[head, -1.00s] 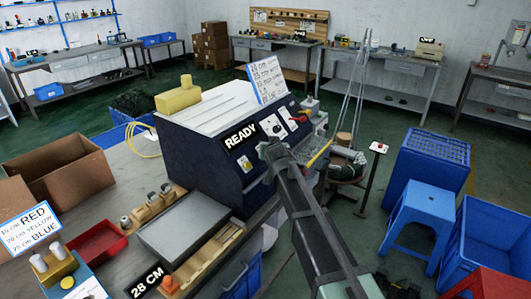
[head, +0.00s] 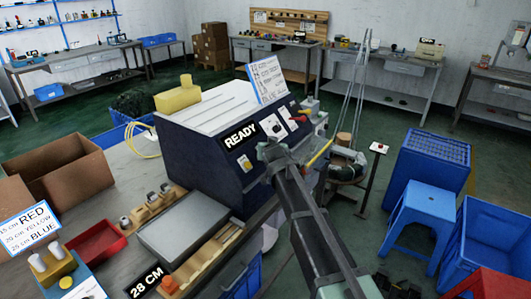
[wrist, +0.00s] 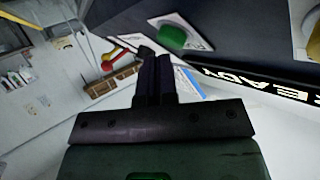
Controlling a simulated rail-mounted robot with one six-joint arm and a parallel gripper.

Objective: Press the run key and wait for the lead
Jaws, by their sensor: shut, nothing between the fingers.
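The moulding machine (head: 190,155) is a dark blue box with a pale top on the bench. Its display (head: 241,135) reads READY. White plates with controls (head: 278,127) and a red-handled knob (head: 299,119) sit on its sloped front. My gripper (head: 266,153) is in front of this panel, below and right of the display. In the wrist view, my gripper (wrist: 155,62) has its dark fingers together and empty. A green key (wrist: 172,38) on a white plate lies just beyond the fingertips; contact cannot be told. The display also shows there, upside down (wrist: 262,84).
Left are a grey plate (head: 190,225), a red tray (head: 96,242) and a cardboard box (head: 58,168). A blue stool (head: 424,205) and crates stand right, on the floor.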

